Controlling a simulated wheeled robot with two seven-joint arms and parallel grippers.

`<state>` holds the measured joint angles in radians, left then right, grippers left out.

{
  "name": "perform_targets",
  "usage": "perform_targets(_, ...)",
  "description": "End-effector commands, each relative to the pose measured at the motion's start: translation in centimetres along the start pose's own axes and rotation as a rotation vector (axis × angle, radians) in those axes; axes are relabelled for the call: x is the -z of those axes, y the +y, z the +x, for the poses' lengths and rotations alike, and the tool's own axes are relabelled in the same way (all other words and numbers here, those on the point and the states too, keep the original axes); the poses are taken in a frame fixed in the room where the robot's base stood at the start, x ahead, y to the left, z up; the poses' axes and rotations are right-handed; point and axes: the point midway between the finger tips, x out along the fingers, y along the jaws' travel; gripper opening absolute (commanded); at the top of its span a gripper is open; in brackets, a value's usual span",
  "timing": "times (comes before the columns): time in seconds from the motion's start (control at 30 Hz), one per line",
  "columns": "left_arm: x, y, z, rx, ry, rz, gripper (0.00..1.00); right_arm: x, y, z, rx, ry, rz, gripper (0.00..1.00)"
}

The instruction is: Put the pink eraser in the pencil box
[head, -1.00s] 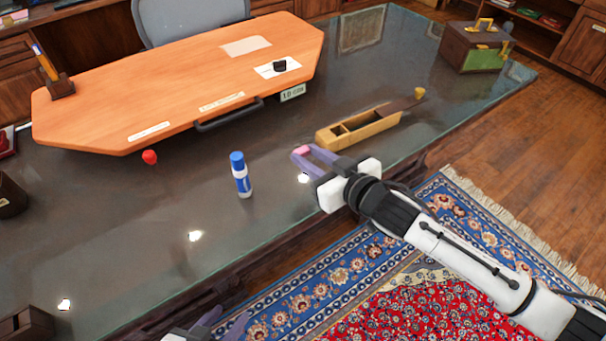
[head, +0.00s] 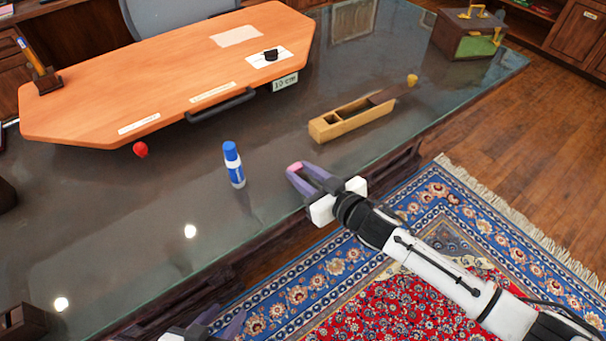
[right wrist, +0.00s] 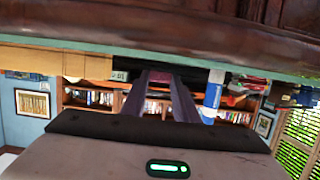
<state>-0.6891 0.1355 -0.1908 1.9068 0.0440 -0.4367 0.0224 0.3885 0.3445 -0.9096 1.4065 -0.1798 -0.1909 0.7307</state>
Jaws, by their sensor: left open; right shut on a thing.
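The pink eraser (head: 295,167) is held between the fingertips of my right gripper (head: 301,171), which is shut on it. This gripper is near the front edge of the glass desk, left of and nearer than the pencil box. The wooden pencil box (head: 338,127) lies on the desk, with its compartments open at the top and a dark brown part at its right end. My left gripper (head: 221,326) is open and empty at the bottom edge of the head view.
A blue and white glue stick (head: 235,168) stands left of my right gripper. A small red object (head: 140,150) lies farther left. A wooden board (head: 165,75) covers the back of the desk. A box with a green side (head: 470,38) stands far right. Bare glass surrounds the pencil box.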

Motion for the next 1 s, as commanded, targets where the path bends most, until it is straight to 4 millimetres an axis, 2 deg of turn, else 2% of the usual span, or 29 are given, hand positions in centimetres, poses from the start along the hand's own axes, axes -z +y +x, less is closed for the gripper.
perform_targets(0.57, 0.11, -0.09, 0.49, 0.0, 0.009, 0.001, 0.42, -1.12, -0.01, 0.37, 0.0, 0.001, -0.001, 0.06)
perform_targets(0.6, 0.15, -0.09, 0.44, 0.0, 0.009, 0.001, 0.42, -1.06, 0.0, 0.35, 0.0, 0.002, -0.001, 0.3)
perform_targets(0.7, 0.19, -0.08, 0.4, 0.0, 0.009, 0.001, 0.42, -1.03, 0.0, 0.33, 0.0, 0.001, -0.001, 0.46)
perform_targets(1.0, 0.15, -0.08, 0.41, 0.0, 0.009, 0.001, 0.42, -0.98, 0.01, 0.32, 0.001, 0.001, -0.003, 0.46)
